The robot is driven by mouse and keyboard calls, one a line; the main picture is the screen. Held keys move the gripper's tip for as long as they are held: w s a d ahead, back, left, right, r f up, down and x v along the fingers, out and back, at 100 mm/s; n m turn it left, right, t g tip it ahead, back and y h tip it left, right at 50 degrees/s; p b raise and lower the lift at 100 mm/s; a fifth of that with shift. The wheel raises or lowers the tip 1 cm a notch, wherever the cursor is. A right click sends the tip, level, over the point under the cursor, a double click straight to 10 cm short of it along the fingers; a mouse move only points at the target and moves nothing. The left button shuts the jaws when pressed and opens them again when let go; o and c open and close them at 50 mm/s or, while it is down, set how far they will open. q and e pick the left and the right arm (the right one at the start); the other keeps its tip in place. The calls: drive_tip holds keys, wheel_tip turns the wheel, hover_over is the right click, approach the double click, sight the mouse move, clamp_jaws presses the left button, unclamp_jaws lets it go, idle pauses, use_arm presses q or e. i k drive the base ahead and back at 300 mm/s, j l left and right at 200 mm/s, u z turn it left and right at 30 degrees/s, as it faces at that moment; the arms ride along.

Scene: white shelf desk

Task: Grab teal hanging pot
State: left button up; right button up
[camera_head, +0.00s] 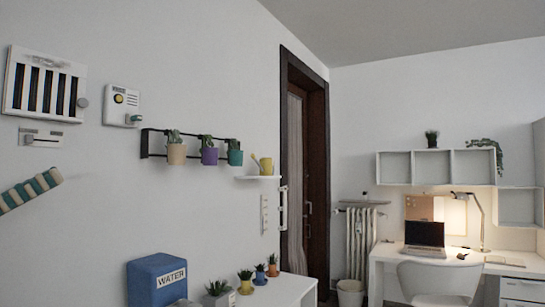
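The teal hanging pot (235,158) holds a small green plant. It hangs at the right end of a dark wall rail (150,144), on the left wall. A purple pot (209,156) hangs just left of it, and a beige pot (176,154) hangs further left. Neither of my grippers is in view, and nothing touches the teal pot.
A small white shelf (258,178) with a yellow watering can (264,165) is right of the teal pot. Below are a blue WATER box (157,280) and several small potted plants on a white surface (292,289). A desk with a laptop (425,234) stands far right.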

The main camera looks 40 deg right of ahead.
sight(235, 158)
drive_tip(key=z, duration=1.1)
